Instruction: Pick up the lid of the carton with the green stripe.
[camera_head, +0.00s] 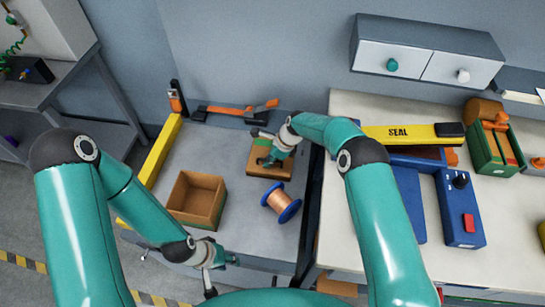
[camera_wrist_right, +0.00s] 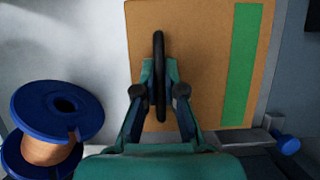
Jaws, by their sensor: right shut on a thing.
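The brown lid with the green stripe (camera_wrist_right: 243,65) fills the upper middle of the right wrist view, with a thin black handle (camera_wrist_right: 159,50) standing on it. My right gripper (camera_wrist_right: 160,92) is shut on this handle, one finger on each side. In the head view the brown carton top (camera_head: 256,168) is under my right gripper (camera_head: 268,160), which partly covers it. I cannot tell whether the lid rests on a carton or is raised. My left gripper (camera_head: 232,261) is empty near the table's front edge; its opening is unclear.
An open brown box (camera_head: 197,198) stands left on the grey table. A copper wire spool with blue flanges (camera_head: 289,212) lies in front of the lid. A yellow bar (camera_head: 160,160) edges the left side. A blue sealer (camera_head: 460,215) stands on the right bench.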

